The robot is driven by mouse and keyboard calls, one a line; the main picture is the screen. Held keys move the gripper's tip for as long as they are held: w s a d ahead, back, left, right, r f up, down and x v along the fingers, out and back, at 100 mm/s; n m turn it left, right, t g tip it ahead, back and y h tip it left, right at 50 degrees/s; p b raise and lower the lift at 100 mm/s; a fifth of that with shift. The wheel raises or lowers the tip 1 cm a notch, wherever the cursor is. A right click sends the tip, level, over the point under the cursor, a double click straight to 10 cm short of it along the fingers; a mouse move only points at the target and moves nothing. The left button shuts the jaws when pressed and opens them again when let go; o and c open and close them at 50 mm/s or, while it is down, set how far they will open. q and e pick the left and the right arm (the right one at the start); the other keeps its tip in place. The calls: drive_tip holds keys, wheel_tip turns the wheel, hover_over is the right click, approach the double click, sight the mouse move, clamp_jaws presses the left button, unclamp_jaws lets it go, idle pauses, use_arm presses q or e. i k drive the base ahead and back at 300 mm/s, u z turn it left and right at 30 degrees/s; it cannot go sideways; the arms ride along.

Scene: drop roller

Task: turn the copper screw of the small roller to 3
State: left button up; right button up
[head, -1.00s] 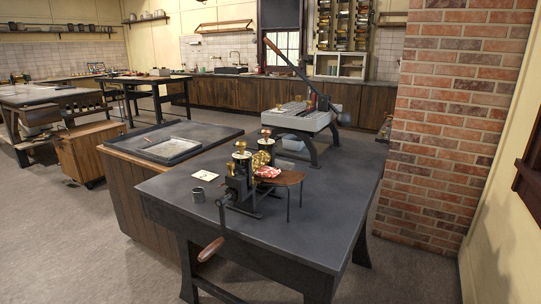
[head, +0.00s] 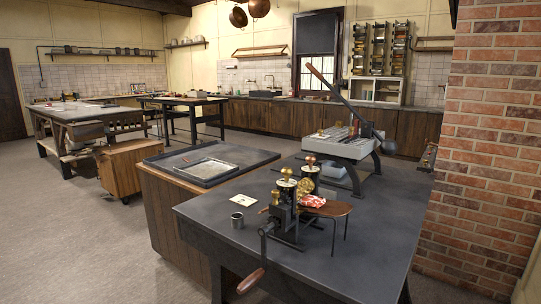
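The small roller (head: 285,222) stands on the dark table (head: 340,262), a black machine with brass gears and a crank with a wooden handle (head: 251,281) hanging over the front edge. Two screws stand upright on its top. The nearer screw (head: 287,173) has a brass-coloured knob; the farther one (head: 310,160) looks more reddish, like copper. Pale collars sit below the knobs, but any numbers are too small to read. Neither of my grippers is in view.
A small wooden stand (head: 333,209) with a red and white item (head: 312,200) adjoins the roller. A metal cup (head: 237,220) and a paper card (head: 243,200) lie left of it. A larger grey machine (head: 343,145) with a long lever stands behind. A brick pillar (head: 488,150) rises at right.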

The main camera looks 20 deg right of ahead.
sight(310, 160)
drive_tip(key=z, duration=0.3)
drive_tip(key=i, duration=0.8)
drive_tip(key=z, duration=0.6)
